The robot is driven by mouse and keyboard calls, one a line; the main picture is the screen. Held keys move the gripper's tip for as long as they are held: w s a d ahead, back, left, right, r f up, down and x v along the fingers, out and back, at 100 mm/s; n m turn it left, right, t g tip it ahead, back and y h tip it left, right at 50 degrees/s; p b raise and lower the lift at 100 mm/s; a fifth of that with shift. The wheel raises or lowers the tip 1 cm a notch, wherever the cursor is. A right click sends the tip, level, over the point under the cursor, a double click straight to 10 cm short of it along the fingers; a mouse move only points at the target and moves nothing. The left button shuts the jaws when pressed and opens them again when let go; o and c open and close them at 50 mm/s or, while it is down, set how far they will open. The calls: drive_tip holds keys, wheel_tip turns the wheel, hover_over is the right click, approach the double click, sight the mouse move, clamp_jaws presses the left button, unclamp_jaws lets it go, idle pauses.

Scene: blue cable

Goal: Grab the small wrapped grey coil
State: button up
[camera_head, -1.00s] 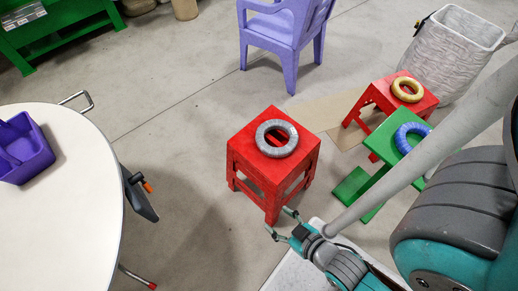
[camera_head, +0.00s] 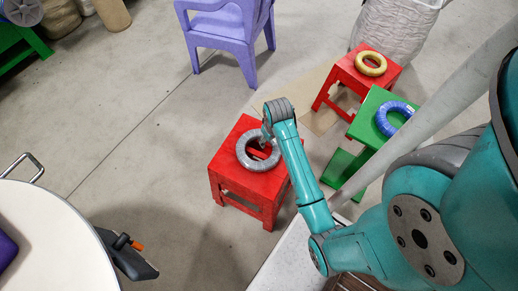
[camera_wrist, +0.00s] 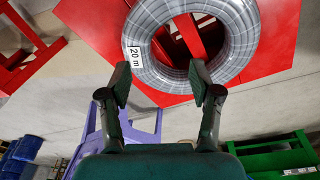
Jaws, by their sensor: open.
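The grey wrapped coil (camera_head: 243,158) lies flat on the near red stool (camera_head: 222,178). In the wrist view the coil (camera_wrist: 243,38) fills the upper middle and carries a white label reading "20 m". My gripper (camera_wrist: 160,86) is open, with nothing between its fingers. Its right fingertip overlaps the coil's lower rim in the wrist view, and its left fingertip shows beside the coil's left edge. I cannot tell whether either finger touches it. In the head view my gripper (camera_head: 268,138) is over the coil's right side, mostly hidden behind my wrist.
A second red stool (camera_head: 346,76) bears a yellow coil (camera_head: 371,70). A green stool (camera_head: 368,128) beside it bears a blue coil (camera_head: 386,122). A purple chair (camera_head: 222,38) stands behind. A white round table (camera_head: 50,235) is at the left. Floor between table and stool is clear.

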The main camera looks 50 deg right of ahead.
drive_tip(key=shift+g+y, duration=0.5)
drive_tip(key=shift+g, duration=0.2)
drive_tip(key=d+r, duration=0.2)
drive_tip(key=d, duration=0.1)
drive_tip(key=d+r, duration=0.1)
drive_tip(key=shift+w+d+r, duration=0.1)
drive_tip(key=shift+w+d, duration=0.1)
drive_tip(key=shift+w, duration=0.1)
wheel_tip(320, 180, down, 5)
drive_tip(key=shift+f, duration=0.15)
drive_tip(key=shift+a+f, duration=0.15)
drive_tip(key=shift+f, duration=1.2)
drive_tip(key=shift+a+f, duration=0.15)
drive_tip(key=shift+f, duration=1.15)
clamp_jaws()
